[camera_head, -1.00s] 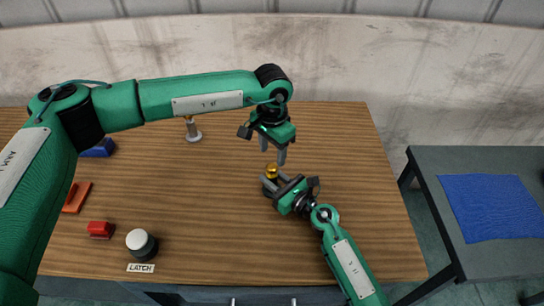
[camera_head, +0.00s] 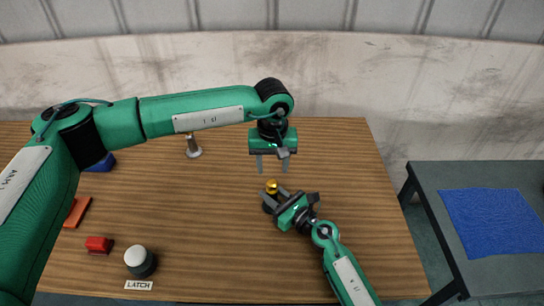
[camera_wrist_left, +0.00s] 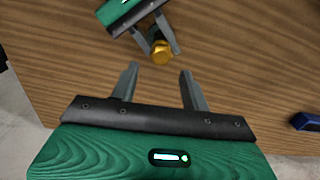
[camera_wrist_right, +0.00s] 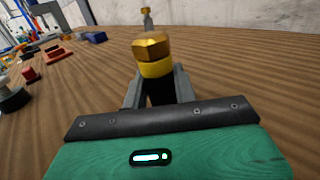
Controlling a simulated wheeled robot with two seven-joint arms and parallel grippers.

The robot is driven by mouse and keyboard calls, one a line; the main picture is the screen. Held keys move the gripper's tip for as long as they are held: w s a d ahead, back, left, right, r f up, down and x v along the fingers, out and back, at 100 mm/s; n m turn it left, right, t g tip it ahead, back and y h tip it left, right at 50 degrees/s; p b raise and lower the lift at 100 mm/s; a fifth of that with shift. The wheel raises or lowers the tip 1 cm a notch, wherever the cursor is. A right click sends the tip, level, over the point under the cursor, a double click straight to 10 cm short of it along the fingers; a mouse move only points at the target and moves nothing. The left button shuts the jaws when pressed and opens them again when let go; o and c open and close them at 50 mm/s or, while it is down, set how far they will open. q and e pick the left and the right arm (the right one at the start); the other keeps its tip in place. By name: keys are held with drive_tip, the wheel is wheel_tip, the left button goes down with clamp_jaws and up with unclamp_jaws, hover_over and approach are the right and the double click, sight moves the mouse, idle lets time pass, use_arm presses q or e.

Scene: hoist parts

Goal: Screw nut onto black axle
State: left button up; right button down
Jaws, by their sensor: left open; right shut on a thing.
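The gold six-sided nut (camera_head: 271,186) sits on top of the black axle (camera_head: 267,207), which stands upright. In the right wrist view the nut (camera_wrist_right: 151,46) rests above a yellow band (camera_wrist_right: 156,68), with the axle (camera_wrist_right: 160,92) below. How far it is threaded is not visible. My right gripper (camera_head: 269,200) is shut on the black axle, one finger on each side. My left gripper (camera_head: 272,168) is open and empty, pointing down above the nut and apart from it. In the left wrist view the nut (camera_wrist_left: 161,53) lies beyond the open fingertips (camera_wrist_left: 160,70).
A grey post with a gold top (camera_head: 193,147) stands at the back. Left are a blue block (camera_head: 103,163), an orange piece (camera_head: 77,212), a red block (camera_head: 98,244) and a white-topped black knob (camera_head: 140,261) by a LATCH label (camera_head: 138,285). A side table holds a blue mat (camera_head: 500,222).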

use_arm(q)
drive_tip(key=n, duration=0.5)
drive_tip(key=shift+r, duration=0.15)
drive_tip(key=n, duration=0.4)
drive_tip(key=shift+r, duration=0.15)
drive_tip(key=n, duration=0.5)
drive_tip(key=shift+r, duration=0.15)
drive_tip(key=n, duration=0.4)
drive_tip(key=shift+r+n, duration=0.2)
drive_tip(key=shift+n, duration=0.1)
drive_tip(key=n, duration=0.4)
drive_tip(key=shift+r+n, duration=0.15)
drive_tip(key=shift+n, duration=0.15)
drive_tip(key=n, duration=0.4)
drive_tip(key=shift+r, duration=0.15)
drive_tip(key=n, duration=0.4)
drive_tip(key=shift+r+n, duration=0.15)
drive_tip(key=shift+n, duration=0.25)
drive_tip(key=n, duration=0.3)
drive_tip(key=shift+a+r+n, duration=0.1)
drive_tip(key=shift+n, duration=0.2)
